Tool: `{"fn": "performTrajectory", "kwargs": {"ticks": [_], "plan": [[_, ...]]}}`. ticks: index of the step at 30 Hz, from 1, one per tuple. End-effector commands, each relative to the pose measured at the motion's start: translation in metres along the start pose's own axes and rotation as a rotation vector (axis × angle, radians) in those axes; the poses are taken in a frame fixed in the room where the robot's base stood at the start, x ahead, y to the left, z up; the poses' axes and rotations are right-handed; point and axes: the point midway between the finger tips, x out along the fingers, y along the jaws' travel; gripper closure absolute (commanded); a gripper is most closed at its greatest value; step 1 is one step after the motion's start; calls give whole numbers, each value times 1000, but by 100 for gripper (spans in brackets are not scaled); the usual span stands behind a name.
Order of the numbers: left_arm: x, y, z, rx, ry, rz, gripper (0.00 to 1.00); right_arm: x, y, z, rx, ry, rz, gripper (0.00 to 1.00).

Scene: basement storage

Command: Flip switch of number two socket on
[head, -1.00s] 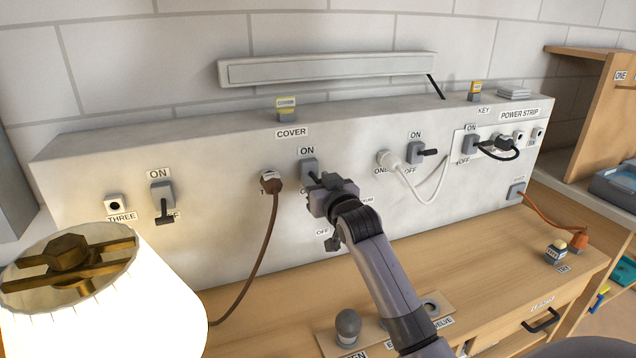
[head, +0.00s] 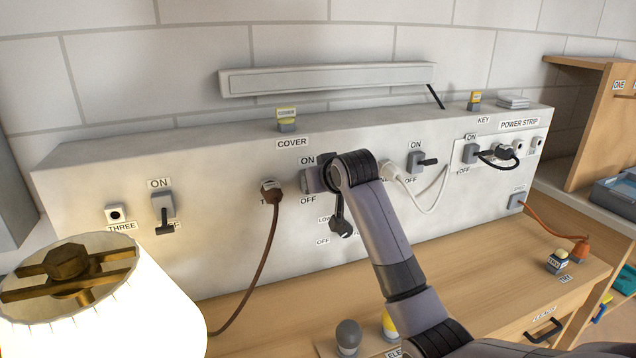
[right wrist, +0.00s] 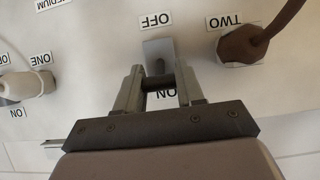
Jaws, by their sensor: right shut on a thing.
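The number two socket, with a brown plug (head: 270,190) in it, is on the white wall box, left of its switch. That switch (right wrist: 158,50) is a grey plate between an ON label and an OFF label. My right gripper (head: 318,179) is at this switch and hides most of it in the head view. In the right wrist view, which is upside down, my right gripper (right wrist: 158,84) is shut on the dark switch lever (right wrist: 158,80), on the ON-label side of the plate. The ON label is partly hidden. My left gripper is not in view.
Switch three (head: 163,210) stands left of the brown plug, and switch one (head: 417,162) with a white plug (head: 389,169) is to the right. A knob (head: 341,227) is just below my gripper. A lit lamp (head: 105,300) fills the lower left.

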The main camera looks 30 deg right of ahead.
Motion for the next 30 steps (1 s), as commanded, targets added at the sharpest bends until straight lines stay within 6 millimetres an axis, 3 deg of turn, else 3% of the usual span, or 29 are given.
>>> {"fn": "performTrajectory", "kwargs": {"ticks": [9,10,12,23,30], "plan": [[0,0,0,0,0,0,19,0,0,0,0,-3,0,93],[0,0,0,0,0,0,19,0,0,0,0,-3,0,59],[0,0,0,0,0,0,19,0,0,0,0,-3,0,38],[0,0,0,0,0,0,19,-3,0,0,0,0,0,38],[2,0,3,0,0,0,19,-27,0,0,-1,2,0,38]]}}
